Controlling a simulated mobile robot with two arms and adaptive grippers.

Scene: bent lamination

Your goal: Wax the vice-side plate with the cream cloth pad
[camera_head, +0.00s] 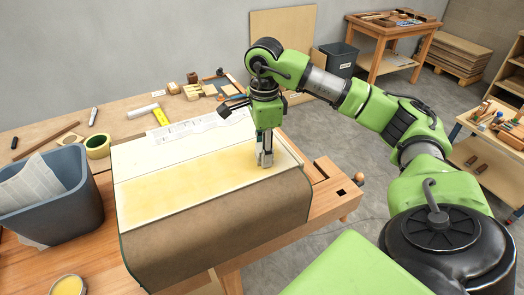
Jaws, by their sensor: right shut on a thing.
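I cannot tell for sure which is the vice-side plate. My right gripper (265,158) points down over the right end of the yellowish part. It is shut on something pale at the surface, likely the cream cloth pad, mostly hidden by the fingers. An open tin of yellow wax (68,286) stands at the lower left. My left gripper is out of view.
A blue-grey bin (75,210) with paper stands left of the plate. Tape (97,147), a marker (93,116), printed sheets (195,127) and small wooden blocks (192,91) lie behind. A wooden vice (335,178) is at the bench's right end.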

